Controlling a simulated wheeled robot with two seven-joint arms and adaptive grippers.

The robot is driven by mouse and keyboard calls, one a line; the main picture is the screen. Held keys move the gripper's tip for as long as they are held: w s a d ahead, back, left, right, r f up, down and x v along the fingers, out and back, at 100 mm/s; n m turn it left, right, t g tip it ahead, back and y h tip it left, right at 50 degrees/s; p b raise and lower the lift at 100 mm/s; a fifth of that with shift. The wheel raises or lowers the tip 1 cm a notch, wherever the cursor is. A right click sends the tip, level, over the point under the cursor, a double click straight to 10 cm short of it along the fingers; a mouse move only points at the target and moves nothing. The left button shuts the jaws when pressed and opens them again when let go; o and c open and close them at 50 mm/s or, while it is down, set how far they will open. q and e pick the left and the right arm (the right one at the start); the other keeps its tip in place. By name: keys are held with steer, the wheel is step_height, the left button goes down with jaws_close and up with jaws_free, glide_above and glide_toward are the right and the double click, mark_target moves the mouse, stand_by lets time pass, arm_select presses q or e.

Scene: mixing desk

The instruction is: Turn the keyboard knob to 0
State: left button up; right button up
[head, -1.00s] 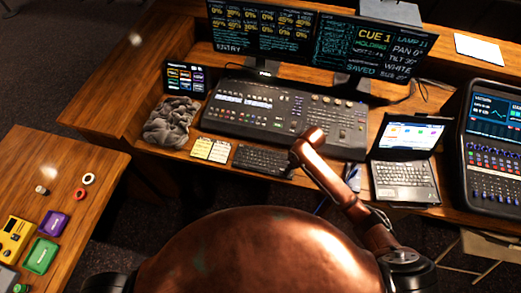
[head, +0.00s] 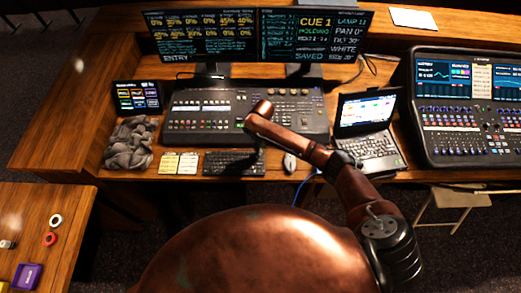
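The black keyboard (head: 228,162) lies at the front edge of the desk, below the large lighting console (head: 215,120). Its knob is too small and dark to make out, and so is its setting. My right arm reaches in from the right and bends down over the keyboard's right end. My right gripper (head: 259,158) is a small dark shape below the copper wrist, at or just above that end. I cannot tell whether it touches the keyboard or whether its fingers are open. My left gripper is not in view.
A white mouse (head: 290,162) and an open laptop (head: 368,128) stand right of the keyboard. Yellow and white note cards (head: 179,163) and a crumpled grey cloth (head: 129,146) lie left. A mixing desk (head: 461,146) is at far right, and two monitors (head: 203,36) stand behind.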

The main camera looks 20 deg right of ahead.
steer(key=shift+f, duration=0.45)
steer(key=shift+c, duration=0.2)
jaws_close()
